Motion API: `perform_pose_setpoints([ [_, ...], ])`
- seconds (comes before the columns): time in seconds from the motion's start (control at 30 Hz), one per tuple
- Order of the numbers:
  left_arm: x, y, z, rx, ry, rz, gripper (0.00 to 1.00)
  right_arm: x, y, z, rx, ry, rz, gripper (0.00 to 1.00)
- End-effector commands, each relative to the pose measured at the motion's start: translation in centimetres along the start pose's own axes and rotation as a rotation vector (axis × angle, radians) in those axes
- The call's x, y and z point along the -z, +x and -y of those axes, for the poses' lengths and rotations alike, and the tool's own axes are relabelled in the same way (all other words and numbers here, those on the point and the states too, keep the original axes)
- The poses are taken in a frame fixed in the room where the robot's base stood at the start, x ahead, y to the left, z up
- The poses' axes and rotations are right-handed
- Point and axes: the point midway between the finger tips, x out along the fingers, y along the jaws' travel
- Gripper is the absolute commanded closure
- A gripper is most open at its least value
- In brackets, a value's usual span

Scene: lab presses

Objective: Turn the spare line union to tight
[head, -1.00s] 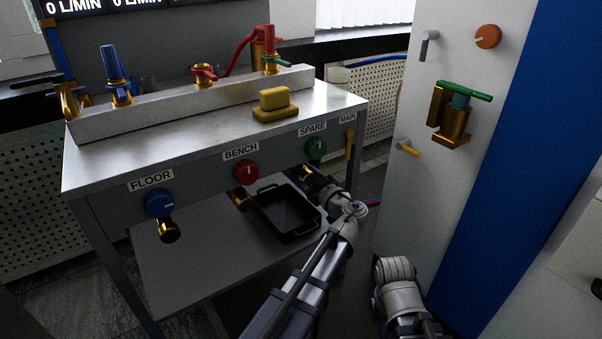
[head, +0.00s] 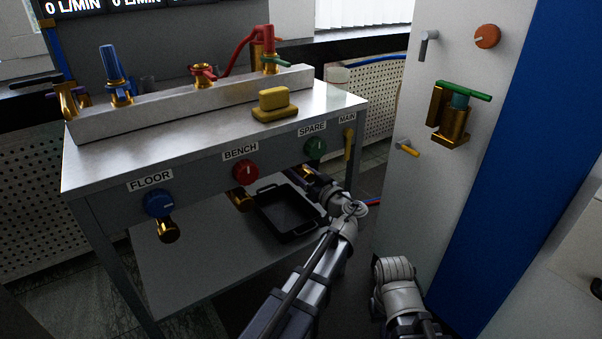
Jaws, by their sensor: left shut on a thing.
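The spare line union is a brass fitting (head: 308,170) under the bench front, below the green SPARE knob (head: 316,146). Only a small part of it shows. My left gripper (head: 309,181) reaches in under the bench edge and is shut on the union. Its fingers are dark and partly hidden by the shade and my wrist, so the exact grip is hard to see. My right arm shows at the lower right, with its gripper out of view.
A black tray (head: 272,212) lies on the lower shelf beside my left gripper. Other brass fittings hang below the blue FLOOR knob (head: 159,204) and the red BENCH knob (head: 245,172). A white cabinet (head: 400,205) stands right.

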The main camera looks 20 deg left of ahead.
Motion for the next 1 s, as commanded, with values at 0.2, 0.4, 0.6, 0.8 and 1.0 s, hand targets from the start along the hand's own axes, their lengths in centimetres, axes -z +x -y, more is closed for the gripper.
perform_pose_setpoints([
  [0.2, 0.0, 0.0, 0.0, 0.001, 0.007, 0.0, 1.0, 0.0, 0.0, 0.0, 0.0, 0.0, 0.0, 1.0],
  [0.4, 0.0, 0.0, 0.0, 0.0, 0.005, 0.0, 0.32, 0.0, 0.0, 0.0, 0.0, 0.0, 0.0, 1.0],
  [0.6, 0.0, 0.0, 0.0, 0.0, 0.005, 0.0, 0.14, 0.0, 0.0, 0.0, 0.0, 0.0, 0.0, 1.0],
  [0.8, 0.0, -0.1, 0.0, 0.0, 0.005, 0.0, 0.14, 0.0, 0.0, 0.0, 0.0, 0.0, 0.0, 1.0],
  [1.0, 0.0, -2.4, 0.1, -0.003, 0.005, 0.0, 0.14, 0.0, 0.0, 0.0, 0.0, 0.0, 0.0, 1.0],
])
